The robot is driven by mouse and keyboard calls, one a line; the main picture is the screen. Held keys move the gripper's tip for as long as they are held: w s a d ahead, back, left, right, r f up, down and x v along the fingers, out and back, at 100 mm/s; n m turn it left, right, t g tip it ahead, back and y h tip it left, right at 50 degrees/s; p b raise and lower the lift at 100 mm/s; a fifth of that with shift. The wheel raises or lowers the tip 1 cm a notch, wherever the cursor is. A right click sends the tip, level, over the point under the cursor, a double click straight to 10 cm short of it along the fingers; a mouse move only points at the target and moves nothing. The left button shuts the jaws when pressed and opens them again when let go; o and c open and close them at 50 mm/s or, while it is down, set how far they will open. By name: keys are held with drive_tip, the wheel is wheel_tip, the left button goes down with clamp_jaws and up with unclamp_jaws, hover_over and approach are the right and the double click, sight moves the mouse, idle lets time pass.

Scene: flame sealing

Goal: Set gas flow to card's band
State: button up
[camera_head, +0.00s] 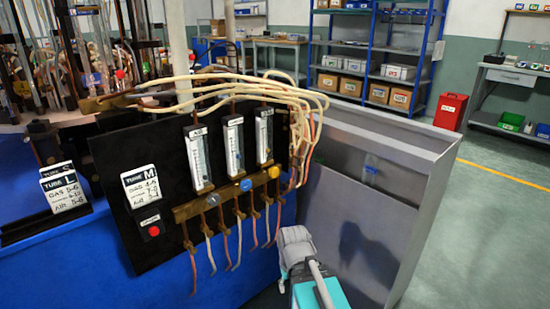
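A black panel (125,160) stands tilted in the middle left and carries three flowmeters: left (198,157), middle (233,145) and right (264,135). Their float levels are too small to read. Below them, a brass manifold bears a white knob (212,200), a blue knob (246,185) and a yellow-orange knob (273,172). A card headed "TUBE M" (141,186) is on the panel's left part; its gas and air numbers are not clearly legible. A second card, "TUBE L" (62,192), stands farther left. My gripper is not visible; only my grey and teal arm shows at the bottom.
A red button (154,231) sits below the M card. Pale hoses (230,83) arch over the panel top and hang at its right. A grey metal enclosure (395,178) stands close on the right. Open floor (490,240) lies beyond it.

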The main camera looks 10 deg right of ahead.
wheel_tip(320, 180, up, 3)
drive_tip(key=shift+p, duration=0.95)
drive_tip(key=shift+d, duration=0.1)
